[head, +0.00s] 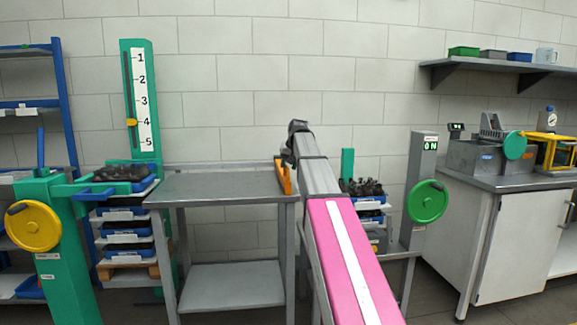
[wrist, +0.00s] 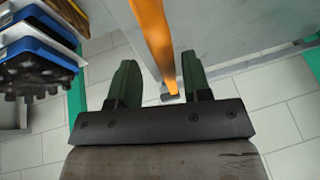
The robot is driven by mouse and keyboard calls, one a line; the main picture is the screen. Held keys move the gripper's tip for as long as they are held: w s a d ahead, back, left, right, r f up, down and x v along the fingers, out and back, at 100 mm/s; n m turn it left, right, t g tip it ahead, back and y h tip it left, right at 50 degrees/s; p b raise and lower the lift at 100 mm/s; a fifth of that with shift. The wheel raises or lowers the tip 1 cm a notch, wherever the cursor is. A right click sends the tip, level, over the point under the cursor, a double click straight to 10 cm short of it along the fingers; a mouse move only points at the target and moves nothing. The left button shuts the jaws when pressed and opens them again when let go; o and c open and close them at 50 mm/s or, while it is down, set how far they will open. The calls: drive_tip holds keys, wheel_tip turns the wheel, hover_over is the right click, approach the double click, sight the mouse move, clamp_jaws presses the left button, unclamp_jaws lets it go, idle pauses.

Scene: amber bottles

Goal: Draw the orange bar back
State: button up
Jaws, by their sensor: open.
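The orange bar (head: 286,179) is at the right end of the grey metal table, next to my arm in the head view. In the wrist view the orange bar (wrist: 154,38) runs from the top edge down between the fingers and ends in a small grey piece. My gripper (wrist: 159,78) is open, with one dark green finger on each side of the bar's lower end. I see gaps between the bar and both fingers; the right finger is nearer. How deep the bar sits between them is hard to tell. In the head view my arm hides part of this area.
The grey metal table (head: 225,187) has a bare top. Blue trays (head: 124,230) are stacked to its left, by a green post with a yellow wheel (head: 33,226). A green wheel (head: 427,201) on a grey post stands right of my arm. A bench (head: 525,180) is further right.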

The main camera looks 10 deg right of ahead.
drive_tip(key=v, duration=1)
drive_tip(key=shift+s+r, duration=0.2)
drive_tip(key=shift+r, duration=0.15)
